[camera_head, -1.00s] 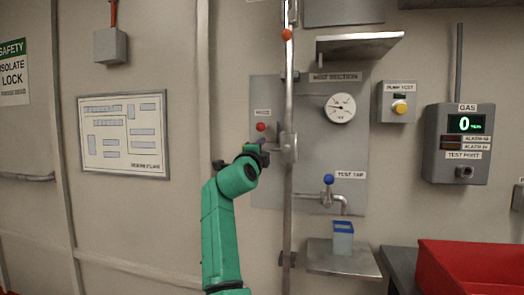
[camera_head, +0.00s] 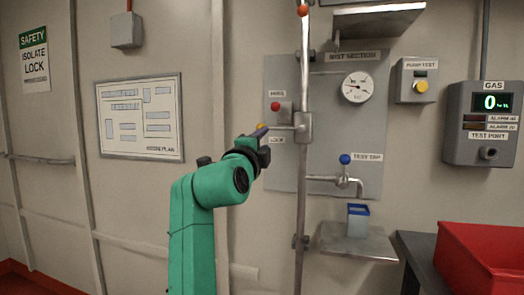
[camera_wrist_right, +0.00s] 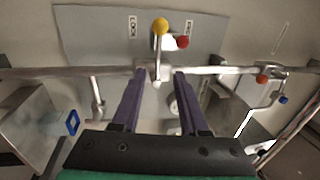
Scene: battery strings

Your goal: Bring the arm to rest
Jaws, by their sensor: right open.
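My right gripper (camera_head: 262,140), on a green arm, is raised in front of the wall panel (camera_head: 325,105), just left of the vertical pipe (camera_head: 303,180). In the right wrist view its two dark fingers (camera_wrist_right: 162,75) are spread apart with nothing held between them. A lever with a yellow ball (camera_wrist_right: 160,26) and a red ball (camera_wrist_right: 183,42) lie beyond the fingertips. In the head view the yellow ball (camera_head: 260,127) is just above the gripper and the red ball (camera_head: 275,106) is higher. My left gripper is not in view.
Right of the pipe are a gauge (camera_head: 357,87), a blue-knobbed test tap (camera_head: 345,160) and a blue-rimmed container (camera_head: 357,220) on a metal shelf (camera_head: 350,245). A red bin (camera_head: 485,255) stands at lower right. The wall left of the arm is mostly flat.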

